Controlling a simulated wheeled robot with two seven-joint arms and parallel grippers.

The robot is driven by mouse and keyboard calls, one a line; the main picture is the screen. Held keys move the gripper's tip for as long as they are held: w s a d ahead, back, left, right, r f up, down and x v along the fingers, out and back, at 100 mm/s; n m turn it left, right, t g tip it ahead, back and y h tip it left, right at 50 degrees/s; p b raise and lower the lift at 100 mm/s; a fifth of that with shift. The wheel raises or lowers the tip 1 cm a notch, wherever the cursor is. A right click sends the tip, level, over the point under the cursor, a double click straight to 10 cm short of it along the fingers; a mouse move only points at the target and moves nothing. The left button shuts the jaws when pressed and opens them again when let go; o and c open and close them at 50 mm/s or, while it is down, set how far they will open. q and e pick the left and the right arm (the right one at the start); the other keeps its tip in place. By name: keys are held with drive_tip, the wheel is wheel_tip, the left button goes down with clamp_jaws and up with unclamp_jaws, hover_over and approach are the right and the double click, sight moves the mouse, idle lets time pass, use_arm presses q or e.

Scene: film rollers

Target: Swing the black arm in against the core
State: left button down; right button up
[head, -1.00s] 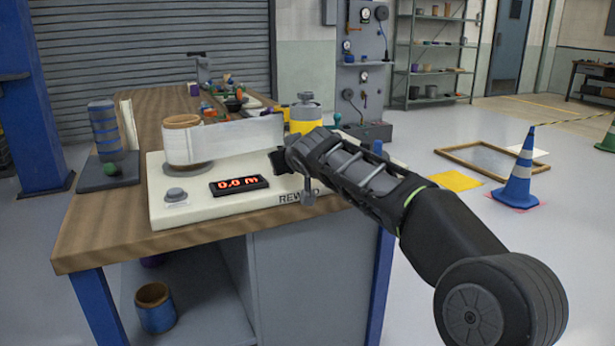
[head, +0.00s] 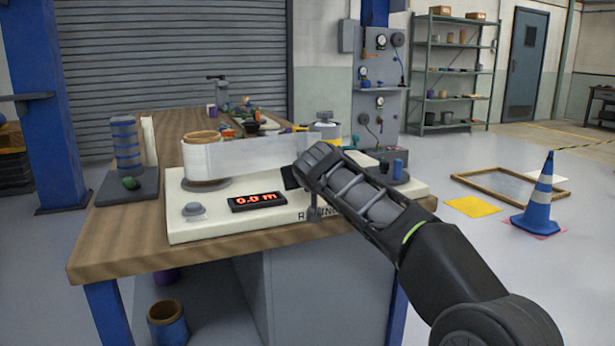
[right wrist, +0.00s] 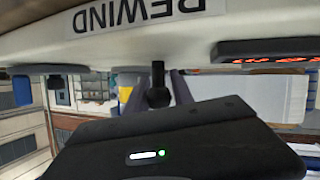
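The brown core (head: 204,137) stands upright on the left of the white rewind base (head: 290,222). A pale film web (head: 265,154) wraps it and runs right, behind my right gripper. A small dark piece (head: 291,178) shows just left of the gripper; I cannot tell if it is the black arm. My right gripper (head: 313,200) is over the base by the REWIND lettering, pointing away from me. In the right wrist view a black knob on a stem (right wrist: 158,95) sits in front of the gripper, between greyish parts; whether they close on it is unclear. My left gripper is out of view.
The base carries a red display (head: 257,201) reading 0.0 m and a grey button (head: 193,210). A blue roll on a dark stand (head: 127,145) is at left. The table's front left corner (head: 120,255) is bare.

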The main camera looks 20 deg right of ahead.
drive_tip(key=o, duration=0.4)
drive_tip(key=v, duration=0.7)
drive_tip(key=shift+s+a+r, duration=0.15)
drive_tip(key=shift+s, duration=0.2)
